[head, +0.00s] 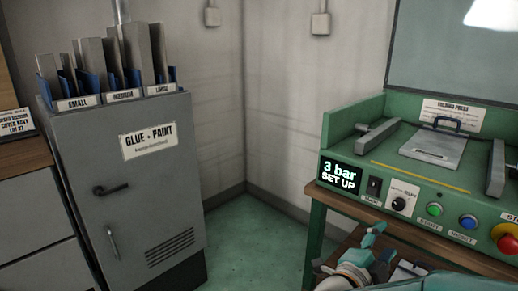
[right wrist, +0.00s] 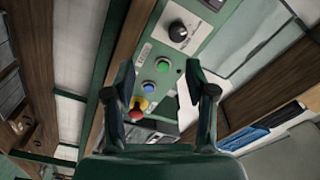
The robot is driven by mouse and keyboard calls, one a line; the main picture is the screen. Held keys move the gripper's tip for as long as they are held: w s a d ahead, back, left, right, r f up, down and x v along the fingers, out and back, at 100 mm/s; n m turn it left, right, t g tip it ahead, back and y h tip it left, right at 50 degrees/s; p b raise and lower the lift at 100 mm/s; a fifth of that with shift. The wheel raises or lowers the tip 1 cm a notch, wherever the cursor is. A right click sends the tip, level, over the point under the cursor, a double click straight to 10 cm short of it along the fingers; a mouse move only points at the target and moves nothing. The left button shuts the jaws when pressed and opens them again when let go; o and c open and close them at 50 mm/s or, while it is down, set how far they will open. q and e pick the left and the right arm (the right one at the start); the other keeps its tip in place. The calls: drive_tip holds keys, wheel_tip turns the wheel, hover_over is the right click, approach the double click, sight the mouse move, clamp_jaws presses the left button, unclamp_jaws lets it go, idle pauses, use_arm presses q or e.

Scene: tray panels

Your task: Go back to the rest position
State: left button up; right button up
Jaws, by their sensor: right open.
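My right gripper (head: 376,245) shows at the bottom right of the head view, low in front of the green press bench. In the right wrist view its two dark fingers (right wrist: 165,85) stand wide apart with nothing between them that they hold. Behind them in that view is the green control panel (right wrist: 165,50) with its knob and coloured buttons; the fingers appear apart from it. My left gripper is in neither view.
The green folding press (head: 438,145) stands on a wooden bench at right, its display (head: 341,175) reading "3 bar SET UP". A grey glue and paint cabinet (head: 135,200) with upright panels on top stands left. Green floor (head: 245,240) between them is clear.

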wheel_tip(320, 180, down, 28)
drive_tip(key=n+g+y, duration=0.1)
drive_tip(key=n+y, duration=0.6)
drive_tip(key=n, duration=0.2)
drive_tip(key=s+a+f+n+g+y, duration=0.35)
drive_tip(key=s+a+f, duration=0.2)
drive_tip(key=f, duration=0.25)
drive_tip(key=s+a+f+n+g+y, duration=0.2)
drive_tip(key=s+a+f+n+y, duration=0.1)
drive_tip(key=s+a+f+y, duration=0.3)
drive_tip(key=s+a+f+n+g+y+p, duration=0.1)
drive_tip(key=s+a+n+g+y, duration=0.1)
drive_tip(key=s+a+n+g, duration=0.5)
wheel_tip(320, 180, up, 29)
drive_tip(key=s+m+t+p, duration=0.2)
drive_tip(key=t+p, duration=0.1)
drive_tip(key=p, duration=2.6)
drive_tip(key=shift+d, duration=0.4)
drive_tip(key=shift+c, duration=1.4)
